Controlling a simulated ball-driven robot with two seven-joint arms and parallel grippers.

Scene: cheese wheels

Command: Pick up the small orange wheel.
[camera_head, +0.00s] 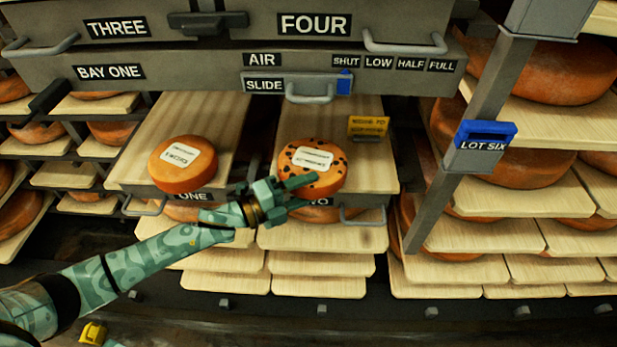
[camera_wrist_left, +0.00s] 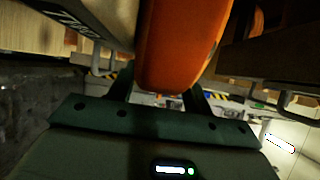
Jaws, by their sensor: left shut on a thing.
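A small orange wheel with dark specks and a white label (camera_head: 328,181) is at the front of the board marked TWO (camera_head: 355,165). My left gripper (camera_head: 297,190) reaches it from the lower left and is shut on its near edge. I cannot tell whether the wheel is clear of the board. A plain orange wheel with a white label (camera_head: 180,177) lies on the board marked ONE (camera_head: 205,120). My right gripper is not in view.
A grey panel with a SLIDE handle (camera_head: 310,97) overhangs the boards. A yellow sign (camera_head: 368,126) stands behind the speckled wheel on the right. A post with a blue LOT SIX tag (camera_head: 486,132) rises at right. Racks of larger wheels (camera_head: 520,165) fill both sides.

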